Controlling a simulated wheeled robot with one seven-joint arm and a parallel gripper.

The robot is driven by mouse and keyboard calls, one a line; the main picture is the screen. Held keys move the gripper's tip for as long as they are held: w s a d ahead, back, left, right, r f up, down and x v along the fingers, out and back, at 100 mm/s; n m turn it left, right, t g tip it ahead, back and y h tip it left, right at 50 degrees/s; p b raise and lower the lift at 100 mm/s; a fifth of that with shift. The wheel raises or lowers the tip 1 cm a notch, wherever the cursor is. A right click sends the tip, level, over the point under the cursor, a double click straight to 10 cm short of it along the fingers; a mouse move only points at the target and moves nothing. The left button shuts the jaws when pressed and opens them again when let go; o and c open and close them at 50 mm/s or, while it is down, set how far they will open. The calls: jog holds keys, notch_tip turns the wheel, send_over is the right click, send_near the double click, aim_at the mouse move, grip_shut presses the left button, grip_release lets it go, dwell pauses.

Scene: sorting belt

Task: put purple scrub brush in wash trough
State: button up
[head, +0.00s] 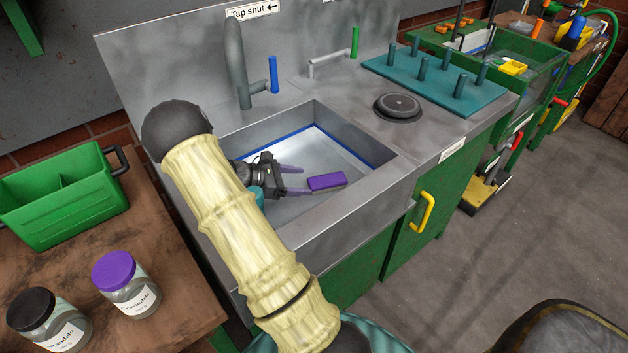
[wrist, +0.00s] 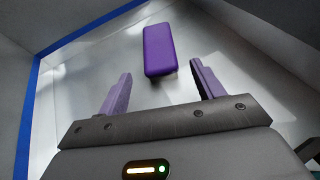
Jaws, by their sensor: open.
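The purple scrub brush (head: 326,181) lies inside the grey wash trough (head: 352,197), towards its right side in the head view. It also shows in the wrist view (wrist: 160,50), ahead of my fingertips. My gripper (head: 299,180) is down in the trough with its purple fingers spread. In the wrist view the open fingers (wrist: 161,82) have nothing between them, and the brush lies just beyond them, apart from both. The brush appears to rest on the trough floor. My forearm hides part of the trough's left side.
A tap (head: 238,75) with a blue lever stands behind the trough. A teal peg board (head: 435,78) and a round dark disc (head: 398,105) are on the counter to the right. A green caddy (head: 62,197) and two jars (head: 127,284) stand on the wooden table at left.

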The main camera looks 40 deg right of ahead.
jog(key=shift+v, duration=1.8)
jog(key=shift+r, duration=0.1)
